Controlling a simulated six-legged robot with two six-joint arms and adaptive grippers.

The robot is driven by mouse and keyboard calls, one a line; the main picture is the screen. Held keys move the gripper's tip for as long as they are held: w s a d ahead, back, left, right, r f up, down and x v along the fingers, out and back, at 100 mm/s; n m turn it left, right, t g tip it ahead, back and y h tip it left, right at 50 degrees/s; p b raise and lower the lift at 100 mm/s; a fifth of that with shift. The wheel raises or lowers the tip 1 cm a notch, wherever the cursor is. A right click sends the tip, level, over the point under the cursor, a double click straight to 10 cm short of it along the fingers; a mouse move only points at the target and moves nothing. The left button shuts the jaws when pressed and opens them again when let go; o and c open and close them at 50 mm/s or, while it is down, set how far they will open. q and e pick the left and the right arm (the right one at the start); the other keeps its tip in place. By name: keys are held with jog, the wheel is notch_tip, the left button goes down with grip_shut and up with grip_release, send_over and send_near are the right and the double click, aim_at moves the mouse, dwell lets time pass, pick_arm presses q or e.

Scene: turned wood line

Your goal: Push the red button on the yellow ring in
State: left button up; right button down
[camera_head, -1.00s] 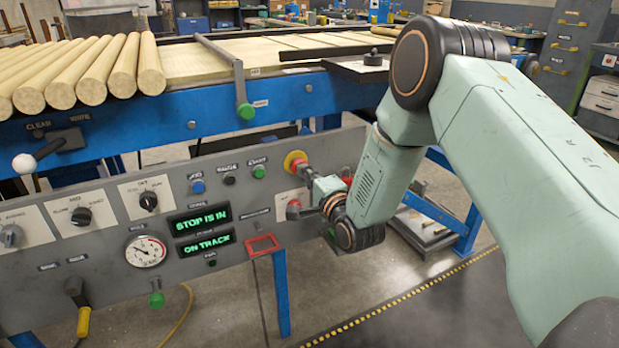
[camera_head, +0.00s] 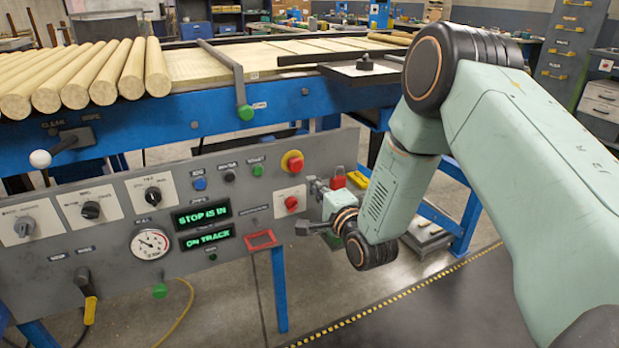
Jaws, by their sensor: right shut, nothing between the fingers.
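The red button on the yellow ring (camera_head: 293,162) is at the upper right of the grey control panel, in plain view. My right arm comes in from the right. The upper display (camera_head: 201,215) reads "STOP IS IN" in green. The lower display (camera_head: 207,237) reads "ON TRACK". My left gripper is not in view.
Another red knob (camera_head: 291,203) on a white plate sits below the button, close to my gripper. A red padlock-like piece (camera_head: 338,180) and a yellow piece (camera_head: 357,180) are behind my gripper. Wooden rods (camera_head: 101,85) lie on the blue machine above.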

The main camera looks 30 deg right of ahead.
jog(key=s+p, duration=0.1)
jog(key=s, duration=0.5)
jog(key=shift+s+f, duration=0.15)
jog(key=shift+s, duration=0.15)
jog(key=shift+s, duration=0.1)
